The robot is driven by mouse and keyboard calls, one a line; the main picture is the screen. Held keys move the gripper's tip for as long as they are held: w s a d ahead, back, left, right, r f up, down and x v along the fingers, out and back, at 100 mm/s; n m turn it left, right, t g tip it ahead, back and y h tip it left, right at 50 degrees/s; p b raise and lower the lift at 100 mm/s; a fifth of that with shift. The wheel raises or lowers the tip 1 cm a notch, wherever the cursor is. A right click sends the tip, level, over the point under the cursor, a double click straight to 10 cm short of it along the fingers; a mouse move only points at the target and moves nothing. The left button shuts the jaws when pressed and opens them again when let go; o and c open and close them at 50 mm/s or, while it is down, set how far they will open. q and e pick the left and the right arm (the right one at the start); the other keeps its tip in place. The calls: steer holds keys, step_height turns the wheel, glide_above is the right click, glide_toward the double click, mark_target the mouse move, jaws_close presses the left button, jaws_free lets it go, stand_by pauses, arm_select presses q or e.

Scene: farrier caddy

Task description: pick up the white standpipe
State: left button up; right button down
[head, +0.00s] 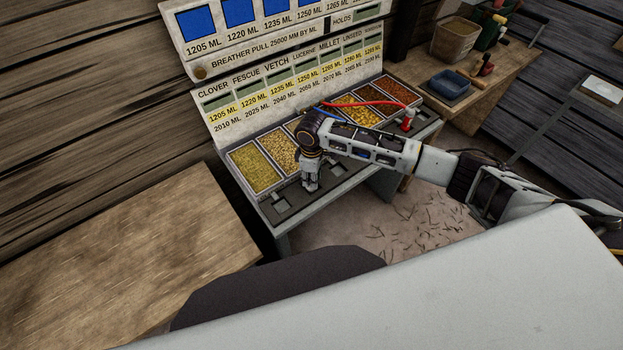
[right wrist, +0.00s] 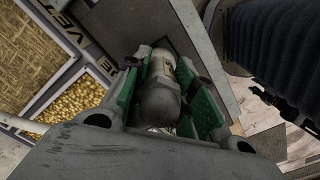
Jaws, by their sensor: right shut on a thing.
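The white standpipe (right wrist: 160,100) shows in the right wrist view as a pale grey-white upright cylinder with a rounded, shaded top. My right gripper (right wrist: 165,92) is shut on it, its green-padded fingers on both sides. In the head view my right gripper (head: 311,182) points down at the front ledge of the seed bench (head: 330,190), near the left bins. There the standpipe is mostly hidden by the gripper. I cannot tell whether its foot touches the ledge. My left gripper is not in view.
A row of seed-filled bins lies behind the ledge, under a labelled board (head: 290,85). A red hose (head: 365,103) runs behind my right arm to a red-and-white fitting (head: 407,122).

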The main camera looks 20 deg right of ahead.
steer(key=shift+r+b, duration=0.3)
steer(key=shift+r, duration=4.5)
steer(key=c, duration=1.7)
jaws_free()
jaws_close()
